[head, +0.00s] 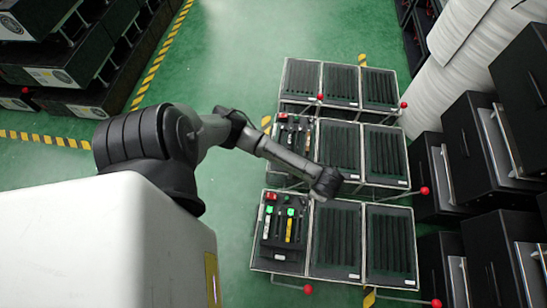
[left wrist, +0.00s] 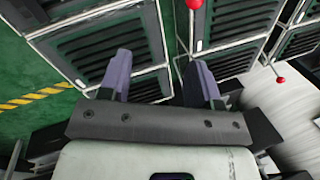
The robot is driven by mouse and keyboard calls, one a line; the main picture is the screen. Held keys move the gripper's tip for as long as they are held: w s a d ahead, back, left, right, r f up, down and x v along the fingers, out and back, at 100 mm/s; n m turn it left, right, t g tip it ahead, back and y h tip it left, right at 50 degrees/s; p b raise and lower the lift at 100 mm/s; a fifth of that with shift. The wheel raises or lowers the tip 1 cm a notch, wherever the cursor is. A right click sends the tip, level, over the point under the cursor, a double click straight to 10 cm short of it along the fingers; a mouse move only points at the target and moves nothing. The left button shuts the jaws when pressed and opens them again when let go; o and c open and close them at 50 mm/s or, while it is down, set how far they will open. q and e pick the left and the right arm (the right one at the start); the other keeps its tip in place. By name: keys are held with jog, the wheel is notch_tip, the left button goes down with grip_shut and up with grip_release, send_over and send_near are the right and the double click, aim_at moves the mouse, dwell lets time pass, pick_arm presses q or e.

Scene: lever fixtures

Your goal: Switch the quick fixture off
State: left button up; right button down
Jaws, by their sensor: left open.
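Several dark slatted units in pale metal frames stand on the floor in the head view. Red-ball levers stick out from them: one near the top middle (head: 320,97), one at the upper right (head: 404,105), one at the right (head: 424,190), and one at the front (head: 308,289). I cannot tell which is the quick fixture. My left gripper (head: 325,182) is over the middle of the units, its fingertips hidden in the head view. In the left wrist view its two fingers (left wrist: 165,78) are apart with nothing between them. A red ball (left wrist: 194,4) shows beyond the right finger.
A control panel (head: 279,232) with lit green and yellow parts is at the front left unit. Black cabinets (head: 495,150) and white rolls (head: 445,85) line the right side. Open green floor (head: 237,70) lies left of the units.

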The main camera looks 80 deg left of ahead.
pick_arm(q)
jog(key=s+a+f+n+g+p, duration=0.1)
jog(key=s+a+f+g, duration=0.3)
jog(key=s+a+f, duration=0.3)
jog(key=n+g+h, duration=0.1)
jog(key=n, duration=0.2)
send_near(272, 196)
jog(key=b+x, duration=0.7)
jog(key=shift+w+a+b, duration=0.1)
jog(key=shift+w+b, duration=0.05)
jog(key=shift+b, duration=0.2)
jog(key=shift+b+x, duration=0.5)
jog(key=shift+x, duration=0.35)
pick_arm(e)
notch_tip(272, 196, down, 9)
jog(key=shift+a, duration=0.2)
